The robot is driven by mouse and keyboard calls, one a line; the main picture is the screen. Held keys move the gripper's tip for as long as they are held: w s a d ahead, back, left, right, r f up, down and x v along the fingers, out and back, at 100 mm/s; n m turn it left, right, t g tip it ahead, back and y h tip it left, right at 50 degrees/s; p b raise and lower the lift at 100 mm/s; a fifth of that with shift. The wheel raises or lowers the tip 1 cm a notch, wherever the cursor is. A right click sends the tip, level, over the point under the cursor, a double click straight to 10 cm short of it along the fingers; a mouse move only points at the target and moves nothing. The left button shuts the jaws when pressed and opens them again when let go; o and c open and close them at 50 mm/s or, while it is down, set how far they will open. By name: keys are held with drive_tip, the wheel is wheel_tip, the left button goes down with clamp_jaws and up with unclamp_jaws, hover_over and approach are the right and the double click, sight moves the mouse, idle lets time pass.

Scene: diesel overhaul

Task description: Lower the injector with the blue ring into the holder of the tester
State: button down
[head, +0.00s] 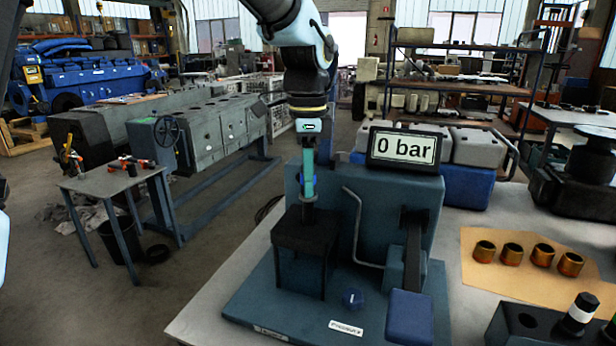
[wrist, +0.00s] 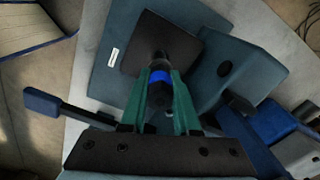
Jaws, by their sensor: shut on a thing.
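My gripper (head: 308,194) points straight down over the tester, and its green fingers are shut on the injector. In the wrist view the blue ring of the injector (wrist: 160,77) shows between the fingertips. The injector is upright, with its dark lower end (head: 309,214) at the top of the holder (head: 305,236), a black square block on the tester (head: 262,290). I cannot tell whether the tip is inside the bore. In the wrist view the holder's black top (wrist: 184,48) lies beyond the injector. The tester's display (head: 405,148) reads 0 bar.
A bent pipe (head: 358,235) and a lever with a blue pad (head: 408,316) stand right of the holder. Several brass sleeves (head: 512,253) lie on brown paper at the right. A dark rack (head: 535,328) holds a white-banded injector (head: 579,312). The bench front left is clear.

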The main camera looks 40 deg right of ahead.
sight(308, 202)
drive_tip(key=shift+f+b, duration=0.5)
drive_tip(key=shift+f, duration=0.75)
idle(0.3)
drive_tip(key=shift+f+b, duration=0.6)
drive_tip(key=shift+f, duration=0.65)
drive_tip(key=shift+c, duration=0.8)
unclamp_jaws()
drive_tip(key=shift+r+p, duration=3.2)
drive_tip(key=shift+r, duration=0.35)
